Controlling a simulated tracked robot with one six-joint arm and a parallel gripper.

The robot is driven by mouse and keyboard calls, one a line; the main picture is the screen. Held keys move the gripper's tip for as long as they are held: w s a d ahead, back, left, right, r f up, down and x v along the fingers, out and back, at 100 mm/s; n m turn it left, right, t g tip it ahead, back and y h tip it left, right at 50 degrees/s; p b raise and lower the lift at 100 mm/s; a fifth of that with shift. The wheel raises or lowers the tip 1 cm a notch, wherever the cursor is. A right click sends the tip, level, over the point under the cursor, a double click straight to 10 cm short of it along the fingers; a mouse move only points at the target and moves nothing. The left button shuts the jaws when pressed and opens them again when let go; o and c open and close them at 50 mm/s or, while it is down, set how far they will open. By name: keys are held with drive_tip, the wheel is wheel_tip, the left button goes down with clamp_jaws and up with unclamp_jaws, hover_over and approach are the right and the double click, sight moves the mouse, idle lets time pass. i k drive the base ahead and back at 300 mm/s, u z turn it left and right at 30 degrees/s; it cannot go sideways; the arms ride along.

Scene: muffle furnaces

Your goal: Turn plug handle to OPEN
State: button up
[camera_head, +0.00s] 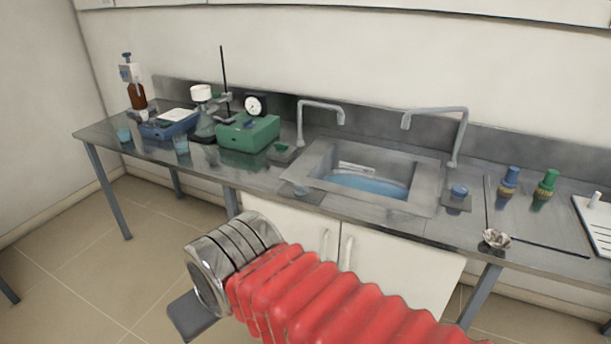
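I cannot tell for sure which fitting is the plug handle, and no OPEN marking is readable. At the right of the bench stand a blue-topped fitting with a brass-coloured body (509,182) and a similar green-topped fitting (546,185). They stand upright and apart. My arm, in a red ribbed sleeve, comes in from the lower right and ends in shiny metal rings low in front of the bench, well left of these fittings. A dark grey plate, possibly part of my gripper (192,315), shows below the rings. Its fingertips cannot be made out, and nothing held is visible.
The bench (425,226) holds a sink (415,200) with two bent taps, a small pale flower-like object (495,239) near the front edge, and a white device (598,215) far right. Green (249,131) and blue (168,125) apparatus and glassware stand left.

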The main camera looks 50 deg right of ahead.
sight(300, 190)
drive_tip(key=z, duration=0.3)
drive_tip(key=i, duration=0.65)
drive_tip(key=z, duration=1.05)
drive_tip(key=i, duration=0.7)
drive_tip(key=z, duration=0.4)
